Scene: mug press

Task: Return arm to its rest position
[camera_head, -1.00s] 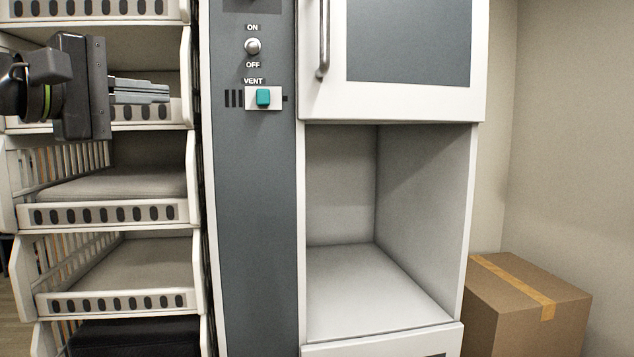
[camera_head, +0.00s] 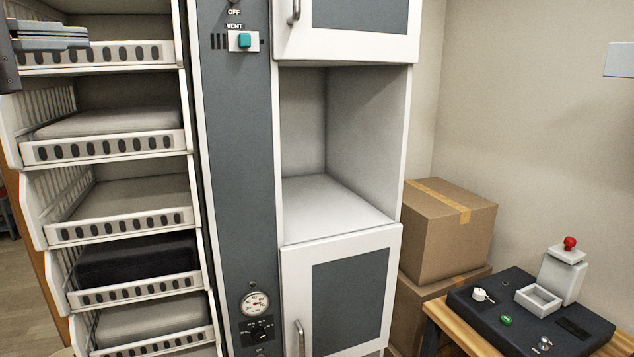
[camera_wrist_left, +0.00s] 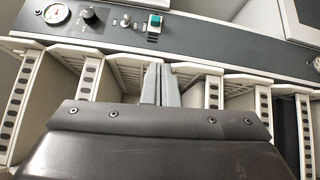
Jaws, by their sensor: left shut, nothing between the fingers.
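My left gripper (camera_head: 50,36) is at the upper left edge of the head view, in front of the upper shelves of the white rack (camera_head: 110,150). Its grey fingers are together and hold nothing. In the left wrist view the shut fingers (camera_wrist_left: 161,84) point at the rack's edge and the grey panel beyond. The rest of the left arm is out of the picture. My right gripper is not in view.
A grey panel with a teal vent switch (camera_head: 244,40) and a gauge (camera_head: 255,303) stands beside a white cabinet with an empty open niche (camera_head: 335,205). Cardboard boxes (camera_head: 447,235) are stacked to its right. A black device (camera_head: 530,318) lies on a wooden table at the lower right.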

